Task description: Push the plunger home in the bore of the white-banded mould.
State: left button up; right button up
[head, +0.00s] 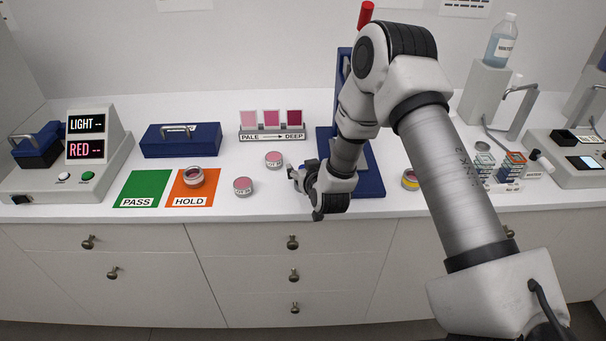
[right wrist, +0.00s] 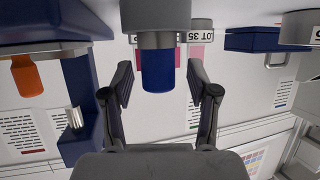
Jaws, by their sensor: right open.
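My right gripper (head: 296,178) is in front of the blue press (head: 372,186), low over the bench, fingers pointing left. In the right wrist view, which is upside down, this gripper (right wrist: 160,82) is open. A blue plunger (right wrist: 157,76) shows between its spread fingers, with a gap on each side. It sticks out of a grey cylindrical mould (right wrist: 155,14). I cannot make out a white band on that mould, nor how deep the plunger sits. In the head view the gripper mostly hides this mould. My left gripper is not in view.
Pink pucks (head: 243,186) (head: 273,159) lie left of the gripper, and a jar (head: 194,177) stands on the orange HOLD mat (head: 180,199). A yellow-banded round piece (head: 410,180) is right of the press. The green PASS mat (head: 143,186) is clear.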

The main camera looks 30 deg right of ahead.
jog(key=shift+s+r, duration=0.1)
jog(key=shift+s, duration=0.05)
jog(key=c, duration=0.4)
grip_shut()
